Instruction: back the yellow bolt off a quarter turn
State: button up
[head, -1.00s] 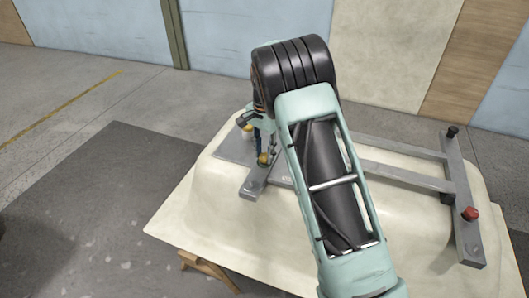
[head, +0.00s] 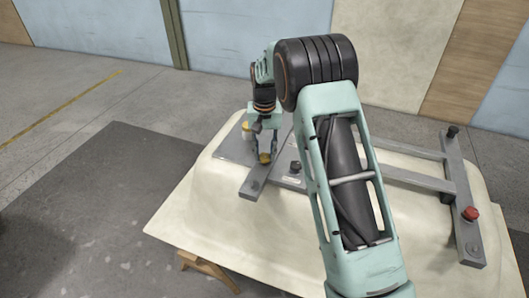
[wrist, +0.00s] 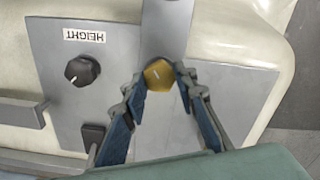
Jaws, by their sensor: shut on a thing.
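The yellow bolt (wrist: 159,76) sits on the grey metal bar near the top middle of the wrist view, with a short pale mark on its head. My gripper (wrist: 160,84) is shut on it, one fingertip on each side. In the head view the yellow bolt (head: 264,158) shows low between the fingers of my gripper (head: 265,153), which reaches down to the bar from above. The fingers cover part of the bolt's sides.
A black knob (wrist: 82,70) beside an upside-down HEIGHT label (wrist: 84,35) is left of the bolt. Another yellow piece (head: 246,127) stands behind my gripper. A red knob (head: 470,213) is on the right crossbar. The cream tub shell (head: 330,235) lies beneath the frame.

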aim_at(265, 155)
jog(key=n, duration=0.5)
jog(key=shift+n, duration=0.3)
jog(key=n, duration=0.5)
jog(key=shift+p, duration=0.35)
jog(key=o, duration=1.2)
jog(key=shift+c, duration=0.2)
jog(key=shift+r, duration=0.1)
notch_tip(265, 155, up, 12)
